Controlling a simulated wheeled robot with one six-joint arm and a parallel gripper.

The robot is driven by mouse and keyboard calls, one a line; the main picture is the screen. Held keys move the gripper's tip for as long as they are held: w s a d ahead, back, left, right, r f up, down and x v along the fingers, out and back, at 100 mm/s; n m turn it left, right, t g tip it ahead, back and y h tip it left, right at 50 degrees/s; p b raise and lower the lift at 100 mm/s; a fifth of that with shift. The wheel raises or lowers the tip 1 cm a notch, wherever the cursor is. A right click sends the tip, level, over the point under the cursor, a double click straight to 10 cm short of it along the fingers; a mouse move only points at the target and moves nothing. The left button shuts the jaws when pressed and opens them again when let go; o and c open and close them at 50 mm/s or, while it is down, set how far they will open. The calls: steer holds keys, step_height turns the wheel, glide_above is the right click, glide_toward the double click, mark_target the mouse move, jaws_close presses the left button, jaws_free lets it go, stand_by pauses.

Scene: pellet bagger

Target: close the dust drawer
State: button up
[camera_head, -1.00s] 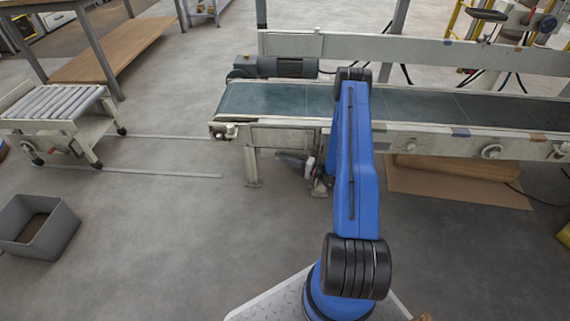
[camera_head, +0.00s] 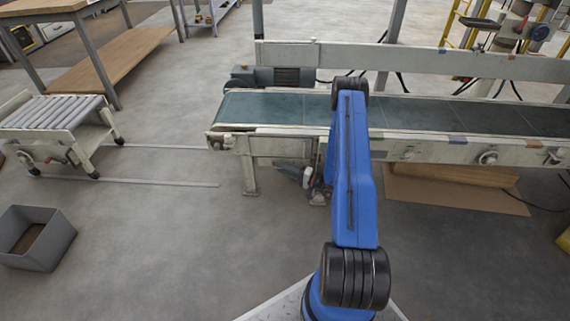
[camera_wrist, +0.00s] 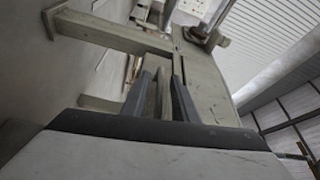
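I cannot make out the dust drawer for certain in either view. My gripper (camera_wrist: 161,98) shows in the wrist view as two dark fingers standing apart. A pale beige upright bar or panel edge (camera_wrist: 162,92) shows between the fingers; I cannot tell whether they touch it. Beige machine framework (camera_wrist: 110,34) lies just beyond them. In the head view my blue arm reaches forward to the conveyor (camera_head: 270,108), and it hides the gripper and part of the conveyor's front side.
A roller cart (camera_head: 52,112) stands at the left, with a grey bin (camera_head: 66,236) in front of it. Brown flat sheets (camera_head: 450,190) lie under the conveyor at the right. The floor between bin and conveyor is clear, with pale floor strips (camera_head: 150,184).

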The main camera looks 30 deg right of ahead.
steer(key=s+a+v, duration=0.1)
steer(key=v, duration=0.8)
steer(key=s+a+v, duration=0.1)
steer(key=a+v, duration=0.1)
steer(key=v, duration=0.8)
steer(key=a+r+n+g+y, duration=0.1)
steer(key=a+r+g, duration=0.3)
steer(key=r, duration=0.4)
steer(key=a+r+n+g+y, duration=0.1)
steer(key=a+r+n+g, duration=0.2)
steer(key=a+r, duration=0.3)
steer(key=w+a+r+n+g+y, duration=0.1)
steer(key=a+r+g, duration=0.4)
steer(key=r, duration=0.6)
steer(key=shift+a+r+n+y, duration=0.2)
steer(key=shift+a+n+y, duration=0.25)
steer(key=shift+n, duration=0.45)
steer(key=shift+w, duration=0.1)
